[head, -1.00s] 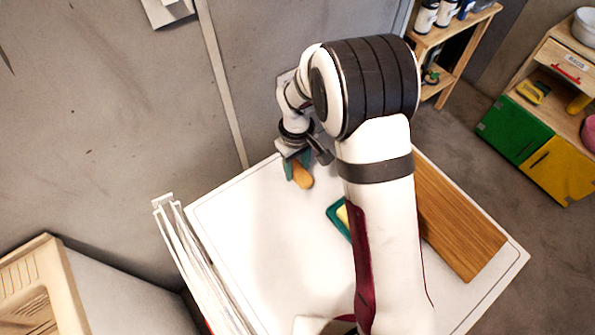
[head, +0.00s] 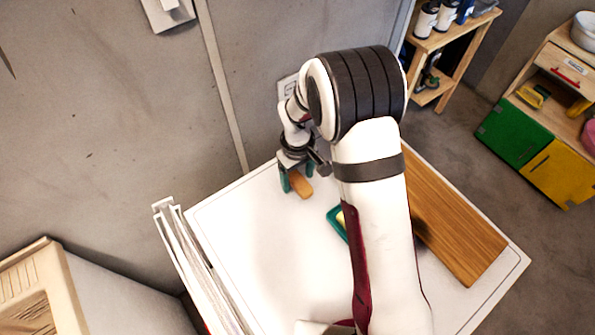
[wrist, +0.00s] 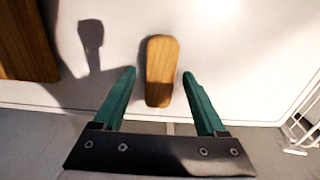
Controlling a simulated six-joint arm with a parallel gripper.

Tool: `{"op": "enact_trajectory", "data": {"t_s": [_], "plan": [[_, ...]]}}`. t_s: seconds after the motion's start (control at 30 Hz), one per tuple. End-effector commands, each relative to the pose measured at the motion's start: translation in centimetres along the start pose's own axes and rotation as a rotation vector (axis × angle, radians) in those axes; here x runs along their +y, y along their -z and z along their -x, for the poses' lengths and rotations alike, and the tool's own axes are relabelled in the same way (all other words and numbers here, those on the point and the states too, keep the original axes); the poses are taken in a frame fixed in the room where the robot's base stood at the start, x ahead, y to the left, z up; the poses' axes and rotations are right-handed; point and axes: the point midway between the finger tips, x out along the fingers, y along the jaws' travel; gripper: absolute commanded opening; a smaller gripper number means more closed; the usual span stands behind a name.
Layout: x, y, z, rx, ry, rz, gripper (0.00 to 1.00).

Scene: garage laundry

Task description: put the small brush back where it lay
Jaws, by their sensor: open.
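The small brush (head: 301,184) shows as a wooden, rounded oblong on the white table top, near the table's back edge. In the wrist view the brush (wrist: 161,70) lies between the two green fingers, with a gap on each side. Its bristles cannot be seen. My gripper (head: 297,178) is open right over the brush, and its fingertips (wrist: 160,76) straddle it without visible contact. The brush appears to rest on the table.
A green tray with something yellow (head: 338,222) is partly hidden by my arm. A wooden board (head: 455,225) lies along the table's right side, also at left in the wrist view (wrist: 25,40). A white rack (head: 190,255) stands at the left edge. The table's front left is clear.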

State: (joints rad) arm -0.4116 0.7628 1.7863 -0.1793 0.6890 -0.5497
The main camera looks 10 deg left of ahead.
Motion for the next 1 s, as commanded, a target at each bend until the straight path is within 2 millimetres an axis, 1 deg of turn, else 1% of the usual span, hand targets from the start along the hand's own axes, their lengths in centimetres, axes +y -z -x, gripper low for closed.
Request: {"op": "enact_trajectory", "data": {"t_s": [0.07,0.3,0.4,0.5,0.67,0.7,0.77,0.83,0.87,0.9,0.97,1.0], "plan": [[0.1,0.1,1.4,0.004,-0.002,0.0,0.74],[0.1,0.1,8.2,0.006,-0.002,0.0,0.74],[0.0,0.1,10.3,0.004,-0.001,0.0,0.74],[0.0,0.1,11.5,0.002,-0.001,0.0,0.74],[0.0,0.0,12.1,0.001,0.0,-0.003,0.74],[0.1,-0.5,12.5,0.002,0.002,-0.022,0.74],[0.4,-2.2,14.0,0.006,0.009,-0.101,0.74],[0.5,-6.3,16.8,0.012,0.027,-0.278,0.74],[0.3,-8.6,18.0,0.013,0.039,-0.375,0.74],[-0.3,-11.7,19.3,0.014,0.056,-0.508,0.74],[-1.7,-16.2,20.7,0.015,0.082,-0.707,0.74],[-2.9,-18.9,21.1,0.016,0.1,-0.832,0.74]]}}
